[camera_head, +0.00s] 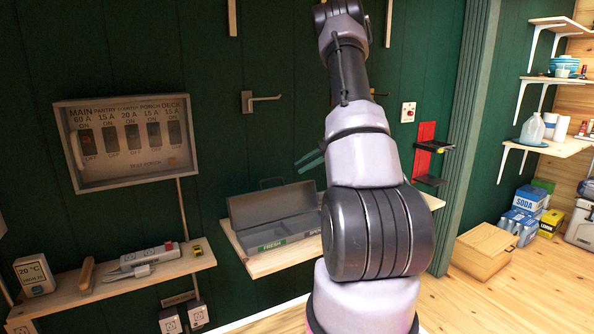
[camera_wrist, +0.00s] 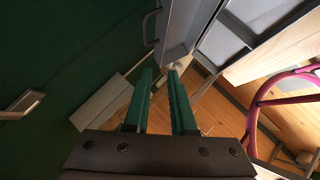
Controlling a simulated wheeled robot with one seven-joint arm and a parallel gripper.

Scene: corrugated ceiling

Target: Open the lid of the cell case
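The cell case (camera_head: 284,238) is a grey box with a green "FRESH" label on its front, standing on a wooden wall shelf. Its lid (camera_head: 262,207) stands raised at the back, with a handle on its edge, and the compartments inside show. My arm hides the case's right end. My gripper (camera_head: 309,159) has green fingers and is above and behind the lid, apart from it. In the wrist view, my gripper (camera_wrist: 160,72) is open with nothing between the fingers. The lid (camera_wrist: 183,28) and its handle (camera_wrist: 150,28) are just beyond the fingertips.
A breaker panel (camera_head: 128,141) hangs on the green wall at left. A wall hook (camera_head: 262,98) is above the case. A lower-left shelf (camera_head: 120,284) holds a power strip and small items. A red wall bracket (camera_head: 425,150) is right of my arm.

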